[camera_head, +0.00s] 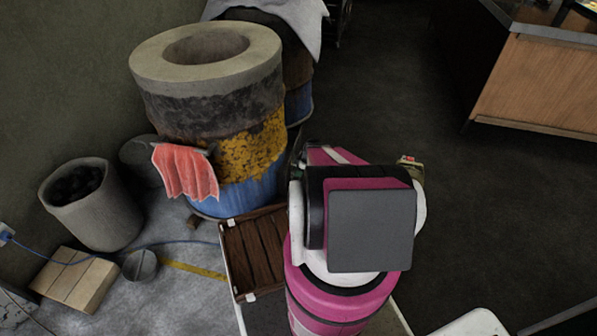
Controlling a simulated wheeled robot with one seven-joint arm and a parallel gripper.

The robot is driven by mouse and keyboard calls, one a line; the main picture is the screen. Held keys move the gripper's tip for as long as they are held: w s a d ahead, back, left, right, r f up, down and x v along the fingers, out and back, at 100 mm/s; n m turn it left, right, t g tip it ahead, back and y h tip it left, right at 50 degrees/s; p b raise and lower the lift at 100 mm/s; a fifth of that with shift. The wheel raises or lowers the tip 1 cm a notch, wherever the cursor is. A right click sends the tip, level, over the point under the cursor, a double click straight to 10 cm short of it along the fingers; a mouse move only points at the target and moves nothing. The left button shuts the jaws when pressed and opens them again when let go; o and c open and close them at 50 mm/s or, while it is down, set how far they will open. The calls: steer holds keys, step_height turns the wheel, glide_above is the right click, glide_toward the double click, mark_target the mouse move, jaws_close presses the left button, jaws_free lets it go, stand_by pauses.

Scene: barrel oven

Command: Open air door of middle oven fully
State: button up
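A barrel oven (215,120) stands upright at the upper left, with a thick concrete ring on top and a worn dark, yellow and blue side. A second barrel (299,100) stands close behind it, partly hidden, under a pale cloth (295,20). I cannot tell which one is the middle oven. No air door can be made out; the lower right side of the front barrel is hidden by a crate and my arm. My pink and white arm fills the lower middle, just right of the front barrel. My gripper's fingers cannot be seen.
A red cloth (183,172) hangs on the front barrel's left. A wooden crate (254,250) stands against its base. A counter (540,85) stands far right; dark floor between is clear.

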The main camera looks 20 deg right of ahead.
jaws_close()
steer(key=w+d, duration=1)
steer(key=w, duration=0.4)
steer(key=shift+w, duration=0.25)
jaws_free()
steer(key=v, duration=1)
steer(key=shift+d+r, duration=0.2)
steer(key=shift+r, duration=0.1)
